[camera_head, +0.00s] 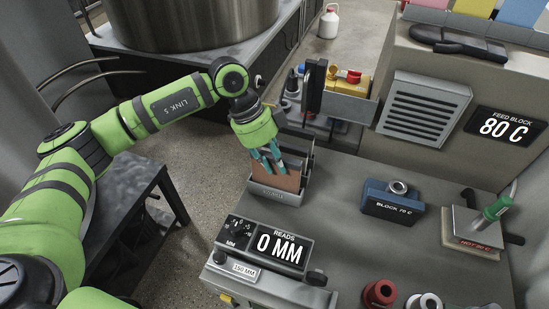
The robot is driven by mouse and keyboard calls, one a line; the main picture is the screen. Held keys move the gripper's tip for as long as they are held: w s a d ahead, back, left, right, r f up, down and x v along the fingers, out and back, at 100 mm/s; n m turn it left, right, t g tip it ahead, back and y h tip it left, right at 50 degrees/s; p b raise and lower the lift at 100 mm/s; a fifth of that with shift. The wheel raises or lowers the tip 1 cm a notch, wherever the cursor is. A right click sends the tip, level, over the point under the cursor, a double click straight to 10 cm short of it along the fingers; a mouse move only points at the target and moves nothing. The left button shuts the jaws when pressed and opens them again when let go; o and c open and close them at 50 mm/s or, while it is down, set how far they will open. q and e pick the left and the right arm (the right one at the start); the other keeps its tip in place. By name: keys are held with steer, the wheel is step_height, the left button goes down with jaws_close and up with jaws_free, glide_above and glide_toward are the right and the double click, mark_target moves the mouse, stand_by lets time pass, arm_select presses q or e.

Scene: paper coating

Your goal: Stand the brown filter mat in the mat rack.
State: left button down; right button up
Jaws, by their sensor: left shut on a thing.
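Grey upright dividers of the rack show behind and to the right of the mat. My right gripper is not in view.
A gauge reading 0 MM (279,248) stands in front of the rack. A blue block (391,199) and a hot plate with a green handle (474,234) are to the right. A tool caddy (336,103) stands behind. Bench between rack and blue block is clear.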

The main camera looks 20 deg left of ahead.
arm_select(q)
steer(key=shift+f+b, duration=0.7)
steer(key=shift+f, duration=0.55)
steer(key=c, duration=1)
jaws_free()
steer(key=shift+o, duration=0.2)
steer(key=shift+a+r, duration=0.15)
steer(key=shift+r, duration=0.1)
steer(key=v, duration=1.1)
steer(key=shift+r, duration=0.3)
